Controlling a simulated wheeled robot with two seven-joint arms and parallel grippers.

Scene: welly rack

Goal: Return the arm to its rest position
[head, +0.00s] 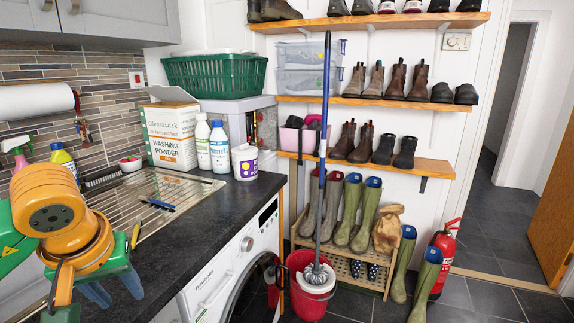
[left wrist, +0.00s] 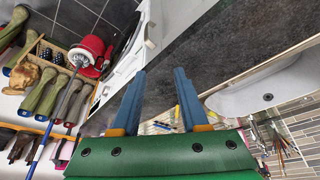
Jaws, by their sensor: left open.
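My left gripper (head: 113,290) is at the lower left in the head view, at the end of my orange and green arm. Its two blue fingers point down and are spread apart with nothing between them. It is in front of the dark worktop (head: 185,225). In the left wrist view the open fingers (left wrist: 160,75) show against the worktop, also empty. The wooden welly rack (head: 345,275) stands on the floor at the far side with several green wellies (head: 348,208) upright in it. Another pair of green wellies (head: 425,285) stands right of the rack. My right gripper is not in view.
A red bucket with a mop (head: 310,295) stands between the washing machine (head: 235,260) and the rack. Washing powder (head: 170,135), bottles and a tub stand at the worktop's back. A fire extinguisher (head: 445,250) is on the right. The worktop's front stretch is bare.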

